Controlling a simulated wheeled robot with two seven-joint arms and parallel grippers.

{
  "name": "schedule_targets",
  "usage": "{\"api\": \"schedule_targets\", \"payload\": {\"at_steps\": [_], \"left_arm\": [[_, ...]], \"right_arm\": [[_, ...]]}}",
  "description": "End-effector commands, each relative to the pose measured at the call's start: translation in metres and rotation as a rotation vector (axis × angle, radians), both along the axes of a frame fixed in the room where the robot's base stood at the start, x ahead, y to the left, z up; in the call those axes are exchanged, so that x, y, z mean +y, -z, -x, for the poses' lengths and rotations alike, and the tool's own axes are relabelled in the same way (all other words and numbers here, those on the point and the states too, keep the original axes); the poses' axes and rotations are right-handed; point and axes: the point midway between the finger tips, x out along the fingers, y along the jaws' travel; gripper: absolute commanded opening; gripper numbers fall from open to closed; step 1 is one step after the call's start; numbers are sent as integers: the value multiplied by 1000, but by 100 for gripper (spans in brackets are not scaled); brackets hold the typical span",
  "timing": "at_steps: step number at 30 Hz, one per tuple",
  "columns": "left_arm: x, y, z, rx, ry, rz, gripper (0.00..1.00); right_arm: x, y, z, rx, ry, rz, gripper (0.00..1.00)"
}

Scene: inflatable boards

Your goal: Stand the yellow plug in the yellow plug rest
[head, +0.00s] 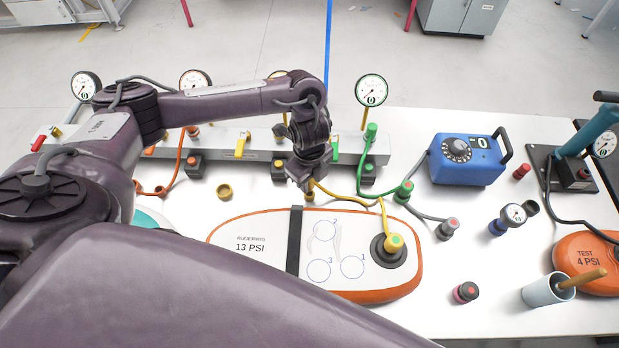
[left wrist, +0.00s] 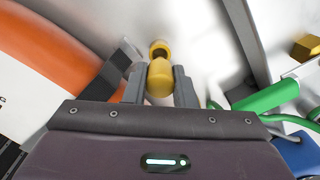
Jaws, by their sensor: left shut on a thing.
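My left gripper (head: 308,188) is shut on the yellow plug (left wrist: 160,78), above the table behind the board's strap. In the left wrist view both fingers flank the plug, and a yellow rim with a dark middle shows just past its far end. In the head view only a small part of the plug (head: 309,197) shows under the fingers. A small yellow ring-shaped cup (head: 224,191), which looks like the yellow plug rest, stands on the table to the left of the gripper, apart from it and empty. My right gripper is out of view.
The orange-rimmed board (head: 250,270) lies in front, with a yellow hose connector (head: 394,243) on its valve. A grey manifold (head: 225,145) with gauges runs behind. Yellow and green hoses lie right of the gripper. A blue pump box (head: 465,160) stands farther right.

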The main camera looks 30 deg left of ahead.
Motion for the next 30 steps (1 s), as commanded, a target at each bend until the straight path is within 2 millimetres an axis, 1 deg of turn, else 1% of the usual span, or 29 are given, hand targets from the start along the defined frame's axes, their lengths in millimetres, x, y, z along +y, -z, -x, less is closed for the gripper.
{"api": "schedule_targets", "payload": {"at_steps": [8, 30], "left_arm": [[0, 2, 0, 0, 0, 0, 0], [0, 21, 0, 1, -1, 0, 0]], "right_arm": [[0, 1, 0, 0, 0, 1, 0], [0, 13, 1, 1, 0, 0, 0]]}}
